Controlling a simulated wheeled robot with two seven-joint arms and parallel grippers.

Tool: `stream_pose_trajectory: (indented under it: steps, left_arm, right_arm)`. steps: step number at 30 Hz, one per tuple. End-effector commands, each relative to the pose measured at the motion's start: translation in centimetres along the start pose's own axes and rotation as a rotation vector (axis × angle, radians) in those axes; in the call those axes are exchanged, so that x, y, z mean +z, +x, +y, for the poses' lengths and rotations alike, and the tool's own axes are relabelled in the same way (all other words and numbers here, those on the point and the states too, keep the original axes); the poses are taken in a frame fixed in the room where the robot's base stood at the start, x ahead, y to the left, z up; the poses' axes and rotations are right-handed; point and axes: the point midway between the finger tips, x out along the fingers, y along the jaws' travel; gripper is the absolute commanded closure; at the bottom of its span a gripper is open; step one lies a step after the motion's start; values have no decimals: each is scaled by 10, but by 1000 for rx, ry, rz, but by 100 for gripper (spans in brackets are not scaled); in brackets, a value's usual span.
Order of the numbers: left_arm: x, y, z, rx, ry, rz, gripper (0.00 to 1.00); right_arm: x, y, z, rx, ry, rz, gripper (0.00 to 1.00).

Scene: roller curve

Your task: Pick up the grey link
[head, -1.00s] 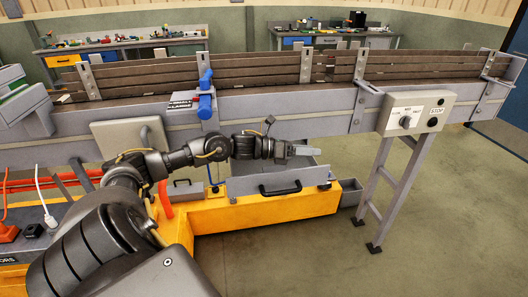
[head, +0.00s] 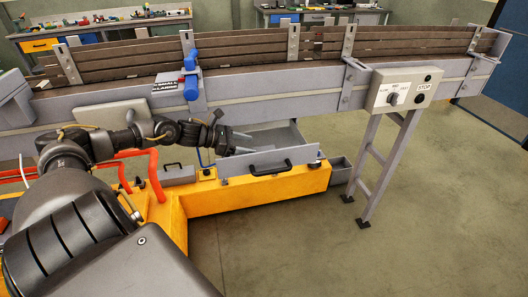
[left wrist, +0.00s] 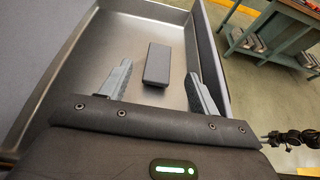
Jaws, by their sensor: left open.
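The grey link (left wrist: 158,64) is a dark grey rectangular block lying on the floor of an open metal drawer (left wrist: 140,17) in the left wrist view. My left gripper (left wrist: 158,82) is open, its two fingers apart on either side of the link's line, with the link between and slightly beyond them. It does not touch the link. In the head view my left gripper (head: 243,143) is at the left end of the drawer (head: 268,163), and the link cannot be made out there. My right gripper is not in view.
The drawer walls stand close around the left gripper. The conveyor (head: 270,90) with wooden side slats runs above and behind. A control box (head: 404,90) on a leg stands to the right. A yellow base (head: 255,192) lies below, with open floor to the right.

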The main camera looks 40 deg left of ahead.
Motion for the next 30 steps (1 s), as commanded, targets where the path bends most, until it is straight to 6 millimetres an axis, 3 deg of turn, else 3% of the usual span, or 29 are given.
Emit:
stream_pose_trajectory:
  steps: [9,18,24,30]
  left_arm:
    - [3,34,0,-3,1,-3,38]
    - [4,42,0,-3,0,-2,38]
    - [12,70,0,-5,-2,-4,38]
    - [6,89,0,-4,1,0,38]
  right_arm:
    - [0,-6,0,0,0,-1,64]
    - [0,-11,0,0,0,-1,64]
    - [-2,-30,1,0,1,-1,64]
    - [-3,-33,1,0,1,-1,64]
